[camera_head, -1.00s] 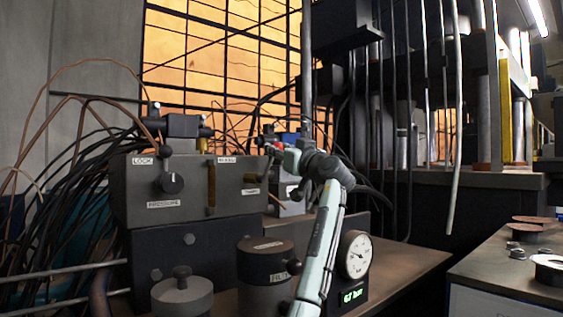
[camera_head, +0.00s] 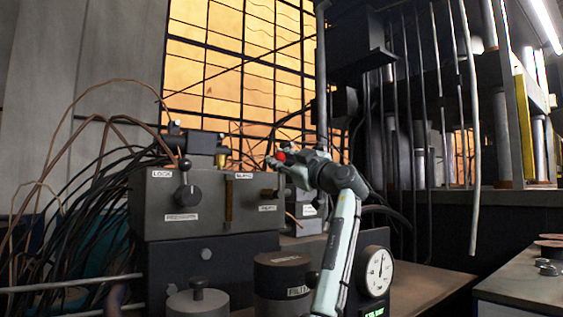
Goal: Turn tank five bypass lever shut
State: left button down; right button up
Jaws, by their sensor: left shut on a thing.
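A small red knob (camera_head: 280,157) shows at the tip of my left gripper (camera_head: 284,161), behind the right end of the grey control block (camera_head: 190,212). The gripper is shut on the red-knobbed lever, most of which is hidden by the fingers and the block. My pale arm rises to it from the bottom middle. I cannot read a tank number at this lever. My right gripper is not in view.
A round gauge (camera_head: 377,271) stands right of my arm. Dark cables crowd the left. A bench (camera_head: 520,287) with discs is at right.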

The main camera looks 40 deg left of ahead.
pick_arm(q)
jog(key=shift+f, duration=0.15)
jog(key=c, duration=1.2)
grip_release()
jog(key=shift+s, duration=0.1)
jog(key=v, duration=1.2)
jog(key=shift+d, duration=0.1)
